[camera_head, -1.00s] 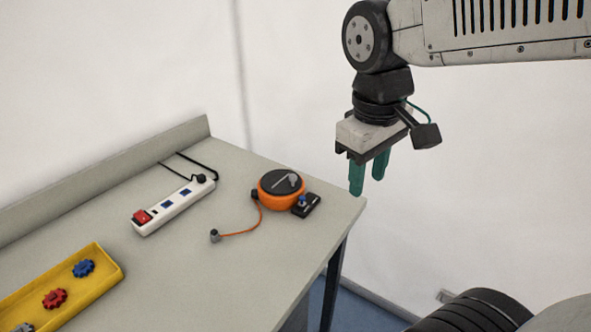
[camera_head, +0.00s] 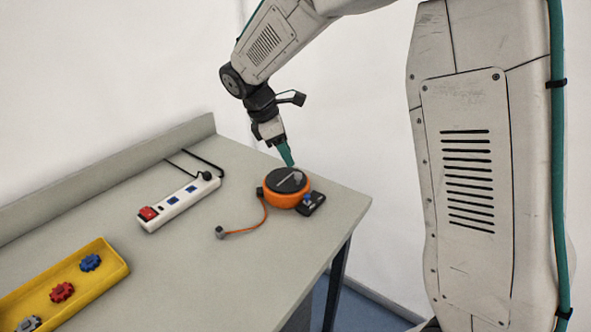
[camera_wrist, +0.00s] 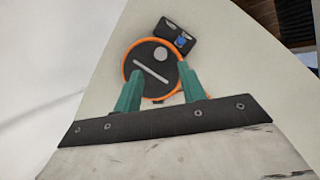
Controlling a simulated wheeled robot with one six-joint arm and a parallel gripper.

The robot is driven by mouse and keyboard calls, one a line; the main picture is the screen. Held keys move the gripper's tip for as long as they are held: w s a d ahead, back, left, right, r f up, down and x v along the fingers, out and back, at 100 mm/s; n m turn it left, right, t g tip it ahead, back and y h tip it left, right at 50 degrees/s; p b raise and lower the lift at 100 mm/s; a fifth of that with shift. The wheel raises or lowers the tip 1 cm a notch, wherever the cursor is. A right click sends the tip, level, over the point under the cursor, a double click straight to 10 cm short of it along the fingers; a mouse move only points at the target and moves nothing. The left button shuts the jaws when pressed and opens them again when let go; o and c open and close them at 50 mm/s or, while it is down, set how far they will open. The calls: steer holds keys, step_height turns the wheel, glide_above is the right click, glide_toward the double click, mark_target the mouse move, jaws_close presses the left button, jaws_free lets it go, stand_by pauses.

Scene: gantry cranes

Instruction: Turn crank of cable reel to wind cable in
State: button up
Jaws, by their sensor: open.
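The cable reel (camera_head: 284,196) is an orange drum with a dark round top, standing near the right end of the table. Its crank is a light grey bar with a round knob (camera_wrist: 160,54) on the top face. An orange cable (camera_head: 262,215) runs from the reel's left side to a grey plug (camera_head: 220,232) lying on the table. My gripper (camera_head: 291,164) has green fingers and is above the back of the reel, pointing down. In the wrist view its fingers (camera_wrist: 157,78) are apart, with the reel's top between and beyond them. Nothing is between them.
A small black box with a blue part (camera_head: 313,202) adjoins the reel's right side. A white power strip (camera_head: 178,204) with a red switch lies left of it. A yellow tray (camera_head: 115,283) with several coloured gears is at the front left. The middle of the table (camera_head: 180,260) is clear.

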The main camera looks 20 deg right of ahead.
mark_target(298, 174)
steer(key=x, duration=0.6)
steer(key=shift+s+d+f, duration=0.1)
steer(key=shift+f, duration=0.15)
jaws_close()
